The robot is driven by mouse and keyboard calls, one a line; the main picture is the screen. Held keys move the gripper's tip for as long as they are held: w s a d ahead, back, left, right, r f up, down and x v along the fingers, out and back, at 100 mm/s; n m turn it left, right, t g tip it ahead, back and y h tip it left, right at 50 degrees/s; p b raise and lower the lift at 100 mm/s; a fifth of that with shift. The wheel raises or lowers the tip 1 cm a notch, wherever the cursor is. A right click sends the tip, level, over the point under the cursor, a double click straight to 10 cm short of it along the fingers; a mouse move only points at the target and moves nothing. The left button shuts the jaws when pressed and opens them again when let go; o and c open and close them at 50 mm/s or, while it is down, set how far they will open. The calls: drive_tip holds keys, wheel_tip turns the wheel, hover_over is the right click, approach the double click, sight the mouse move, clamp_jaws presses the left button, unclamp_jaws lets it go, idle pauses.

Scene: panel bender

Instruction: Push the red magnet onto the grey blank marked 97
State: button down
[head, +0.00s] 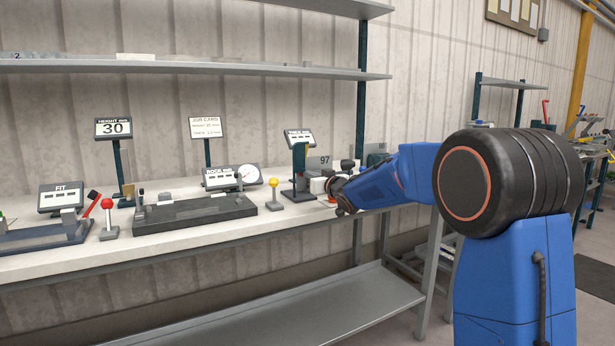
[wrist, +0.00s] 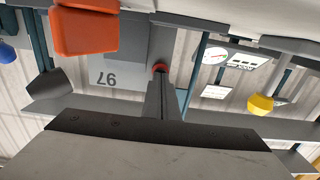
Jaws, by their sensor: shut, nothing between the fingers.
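The grey blank (wrist: 118,78) marked 97 appears upside down in the wrist view, left of my fingers. In the head view the blank (head: 318,161) stands upright on the bench, partly behind other equipment. A small red round piece (wrist: 159,68) shows right at my fingertips, and a larger orange-red block (wrist: 87,33) lies at upper left in the wrist view. I cannot tell for certain which is the red magnet. My gripper (wrist: 161,84) is shut and empty, its tips at or just in front of the round piece; contact is unclear. In the head view my wrist hides this area.
A yellow ball knob (head: 273,182) and a red ball knob (head: 107,203) stand on the bench. A dial gauge (head: 248,173) and several small displays stand along it. A post with a display (head: 299,138) stands close left of my gripper. A shelf (head: 190,69) hangs above.

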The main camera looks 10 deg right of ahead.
idle(0.3)
drive_tip(key=shift+v, duration=5.5)
drive_tip(key=shift+r, duration=0.1)
drive_tip(key=shift+s+d, duration=0.15)
drive_tip(key=shift+s, duration=0.1)
drive_tip(key=s+d+f+m+g+h, duration=0.1)
drive_tip(key=s+d+f+g+h, duration=0.15)
drive_tip(key=s, duration=0.45)
drive_tip(key=s+d+f+m+g+h, duration=0.1)
drive_tip(key=s+d+f+m+h, duration=0.15)
drive_tip(key=s, duration=0.55)
drive_tip(key=s+d+f+g+h, duration=0.2)
drive_tip(key=s+d+f, duration=0.1)
drive_tip(key=s, duration=0.4)
drive_tip(key=s+a+f+g, duration=0.1)
drive_tip(key=s+f, duration=0.4)
drive_tip(key=s, duration=0.5)
drive_tip(key=s+f+g+y, duration=0.1)
drive_tip(key=s+f+g, duration=0.2)
drive_tip(key=s, duration=0.7)
drive_tip(key=s+a+f+g, duration=0.1)
drive_tip(key=s+f+g, duration=0.2)
drive_tip(key=s+f, duration=0.4)
drive_tip(key=s, duration=0.3)
drive_tip(key=shift+s+a, duration=0.25)
drive_tip(key=shift+a, duration=0.05)
